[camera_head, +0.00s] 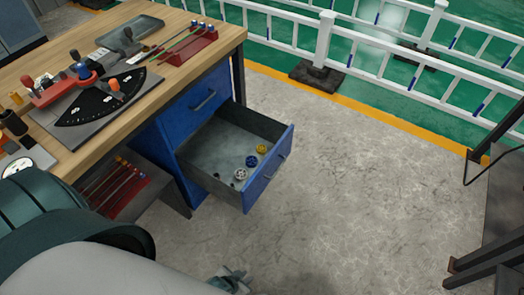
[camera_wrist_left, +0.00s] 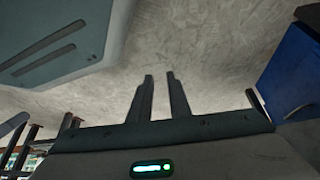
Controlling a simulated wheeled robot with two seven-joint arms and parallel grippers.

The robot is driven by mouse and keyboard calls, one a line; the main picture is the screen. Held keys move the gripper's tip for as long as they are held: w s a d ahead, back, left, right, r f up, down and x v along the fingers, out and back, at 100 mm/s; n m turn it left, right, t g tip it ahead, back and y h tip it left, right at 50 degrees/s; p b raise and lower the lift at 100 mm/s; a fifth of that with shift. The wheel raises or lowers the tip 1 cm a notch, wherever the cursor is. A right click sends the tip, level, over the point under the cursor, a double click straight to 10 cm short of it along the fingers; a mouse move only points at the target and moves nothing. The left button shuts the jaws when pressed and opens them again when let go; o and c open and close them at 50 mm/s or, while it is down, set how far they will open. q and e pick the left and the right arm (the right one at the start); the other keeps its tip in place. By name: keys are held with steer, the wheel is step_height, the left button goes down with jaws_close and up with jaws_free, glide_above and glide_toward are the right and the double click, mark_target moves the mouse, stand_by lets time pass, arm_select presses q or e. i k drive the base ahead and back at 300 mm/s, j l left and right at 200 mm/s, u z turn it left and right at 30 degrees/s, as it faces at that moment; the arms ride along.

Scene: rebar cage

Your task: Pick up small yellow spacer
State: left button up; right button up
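The small yellow spacer (camera_head: 262,149) lies on the floor of the open drawer (camera_head: 216,175), near its front right corner. A blue spacer (camera_head: 252,161) and a grey spacer (camera_head: 240,174) lie beside it in a row along the drawer front. My left gripper (camera_head: 232,277) shows only partly at the bottom edge of the head view, below and apart from the drawer. In the left wrist view my left gripper (camera_wrist_left: 160,78) has its two fingers apart, with nothing between them. My right gripper is in neither view.
The drawer belongs to a blue cabinet (camera_head: 180,120) under a wooden workbench (camera_head: 140,80) with tools and racks on top. A white railing (camera_head: 345,55) stands at the back. Dark metal posts (camera_head: 490,255) stand at the right. The concrete floor right of the drawer is clear.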

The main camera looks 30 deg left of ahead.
mark_target(261, 149)
steer(key=u, duration=1.65)
steer(key=i+l, duration=0.15)
steer(key=l, duration=0.2)
steer(key=i+l, duration=0.2)
steer(key=l, duration=0.15)
steer(key=i+l, duration=0.15)
steer(key=l, duration=0.15)
steer(key=i+l, duration=0.15)
steer(key=l, duration=0.2)
steer(key=i+l, duration=0.2)
steer(key=l, duration=0.15)
